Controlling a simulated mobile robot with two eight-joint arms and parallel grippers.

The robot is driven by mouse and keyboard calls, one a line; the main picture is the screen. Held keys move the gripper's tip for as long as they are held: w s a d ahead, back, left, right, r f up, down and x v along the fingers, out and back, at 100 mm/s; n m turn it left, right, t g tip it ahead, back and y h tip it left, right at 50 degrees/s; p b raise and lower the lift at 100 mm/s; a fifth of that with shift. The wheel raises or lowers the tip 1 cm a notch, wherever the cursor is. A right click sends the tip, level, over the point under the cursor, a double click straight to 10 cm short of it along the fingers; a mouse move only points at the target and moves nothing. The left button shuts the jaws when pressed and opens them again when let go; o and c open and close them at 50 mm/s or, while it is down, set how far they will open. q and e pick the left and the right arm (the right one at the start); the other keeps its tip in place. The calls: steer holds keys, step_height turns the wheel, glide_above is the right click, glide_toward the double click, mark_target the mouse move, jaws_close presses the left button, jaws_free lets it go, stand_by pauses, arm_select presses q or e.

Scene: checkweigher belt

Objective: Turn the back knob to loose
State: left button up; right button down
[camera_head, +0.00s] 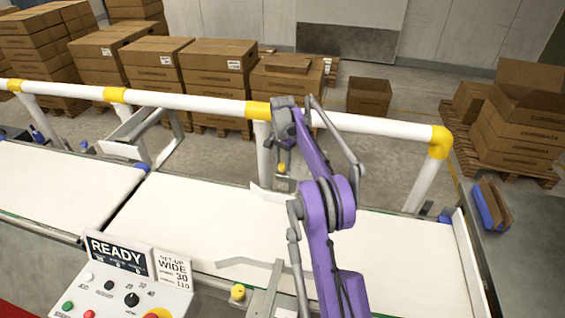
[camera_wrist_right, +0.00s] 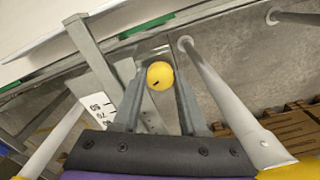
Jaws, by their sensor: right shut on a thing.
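The back knob is a small yellow round knob (camera_head: 282,168) at the far side of the belt, beside the back guide rail (camera_head: 268,194). In the right wrist view the knob (camera_wrist_right: 160,76) sits between my fingertips, with a short dark mark on its face. My right gripper (camera_head: 284,158) reaches across the belt from the front and is shut on this knob. A front yellow knob (camera_head: 238,291) stands at the near edge of the belt, apart from my gripper. A scale strip with numbers (camera_wrist_right: 101,104) lies left of the fingers in the wrist view. My left gripper is not in view.
A white pipe railing (camera_head: 190,102) with yellow joints runs behind the belt, close to my right gripper. The white belt (camera_head: 190,215) is empty. A control panel (camera_head: 120,285) reading READY and a set-up card reading WIDE 30 (camera_head: 174,268) stand at the front left.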

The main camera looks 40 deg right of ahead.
steer(key=n, duration=0.4)
steer(key=shift+n, duration=0.3)
steer(key=n, duration=0.5)
steer(key=shift+n, duration=0.3)
steer(key=n, duration=0.9)
steer(key=shift+n, duration=0.5)
steer(key=shift+c, duration=2.2)
jaws_free()
